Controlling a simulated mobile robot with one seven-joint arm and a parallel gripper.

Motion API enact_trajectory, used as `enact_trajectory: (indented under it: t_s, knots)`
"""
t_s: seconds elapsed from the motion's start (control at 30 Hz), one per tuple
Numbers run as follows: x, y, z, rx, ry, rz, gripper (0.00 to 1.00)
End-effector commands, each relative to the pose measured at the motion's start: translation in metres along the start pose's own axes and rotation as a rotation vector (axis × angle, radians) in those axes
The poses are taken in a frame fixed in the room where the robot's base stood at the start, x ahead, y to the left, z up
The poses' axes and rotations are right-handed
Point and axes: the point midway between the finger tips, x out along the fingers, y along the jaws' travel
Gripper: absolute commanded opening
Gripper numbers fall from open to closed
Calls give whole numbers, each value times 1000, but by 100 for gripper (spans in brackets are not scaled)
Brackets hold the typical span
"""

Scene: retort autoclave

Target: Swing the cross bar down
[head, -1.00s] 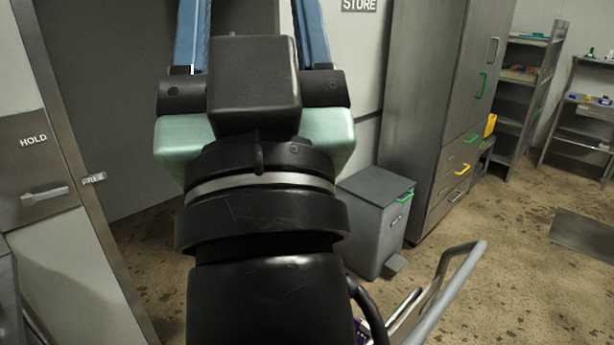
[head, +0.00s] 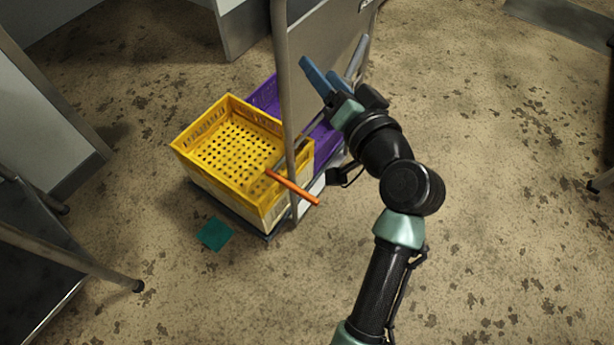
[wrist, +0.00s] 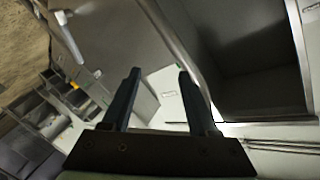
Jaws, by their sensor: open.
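A bright orange handle (head: 292,187) sticks out at the front of a low trolley, close to a grey upright post (head: 284,90). A thin grey bar runs from near the handle back towards my gripper; it looks like the cross bar, but its far end is hidden. My gripper (head: 333,57) is open and empty in the head view, above the back of the trolley and apart from the orange handle. In the wrist view its two dark fingers (wrist: 158,75) stand apart with nothing between them; neither handle nor bar shows there.
A yellow crate (head: 187,150) and a purple crate (head: 325,143) sit on the trolley. A teal square (head: 215,234) lies on the floor. A metal-legged stand (head: 70,252) is at left. The wrist view shows grey cabinets (wrist: 100,35).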

Motion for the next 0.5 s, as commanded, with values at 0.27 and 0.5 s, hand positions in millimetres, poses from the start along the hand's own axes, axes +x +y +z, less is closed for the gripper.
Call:
enact_trajectory:
  t_s: [0.27, 0.5]
  knots:
    - [-16, 135, 162, 363, -123, -49, 60]
    - [-46, 214, 266, 663, -136, -117, 60]
